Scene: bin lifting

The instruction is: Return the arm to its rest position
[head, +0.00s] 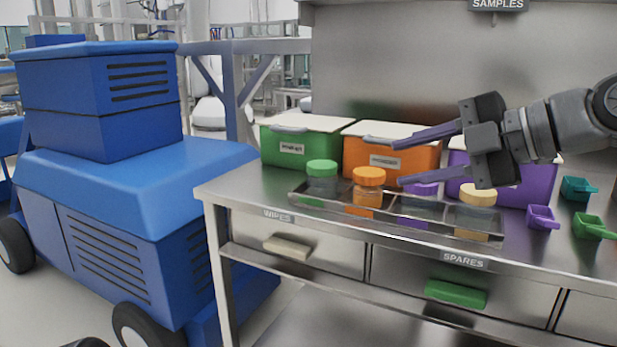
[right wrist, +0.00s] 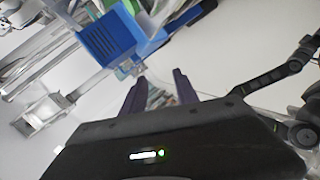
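My right gripper (head: 384,163) reaches in from the right in the head view, above the steel bench. Its two purple fingers are spread apart with nothing held between them. They overlap the view of the orange bin (head: 365,158) and purple bin (head: 530,190); the exact gap to them is hard to tell. In the right wrist view the same fingers (right wrist: 160,80) also stand apart. My left gripper is not in view in the head picture.
A steel tray (head: 470,233) with several lidded jars sits at the bench front. A green bin (head: 290,148) stands at the back left. Purple, green and teal scoops (head: 578,188) lie at the right. A large blue machine (head: 130,190) stands left of the bench.

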